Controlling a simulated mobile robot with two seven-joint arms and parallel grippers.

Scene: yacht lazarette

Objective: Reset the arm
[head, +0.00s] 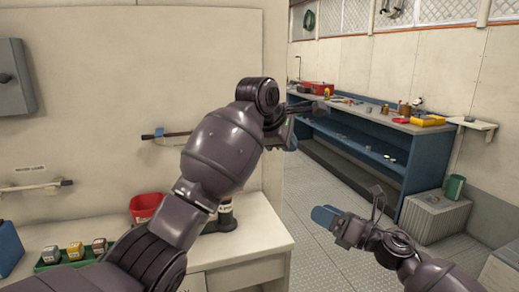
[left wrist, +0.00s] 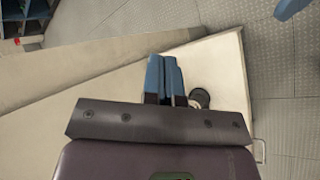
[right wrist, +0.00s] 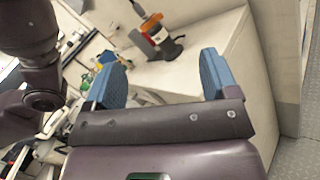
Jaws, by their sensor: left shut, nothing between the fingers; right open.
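My left arm reaches up across the middle of the head view. Its gripper (head: 290,140) is partly hidden behind its own wrist, above the right end of the white counter (head: 268,238). In the left wrist view the blue fingers of the left gripper (left wrist: 165,78) are together with nothing between them. My right gripper (head: 326,215) is lower, to the right of the counter and over the floor. In the right wrist view the right gripper (right wrist: 162,78) has its blue fingers wide apart and empty.
A rod (head: 178,134) is on the wall. A blue workbench (head: 428,158) stands behind; the floor (head: 330,180) between is clear.

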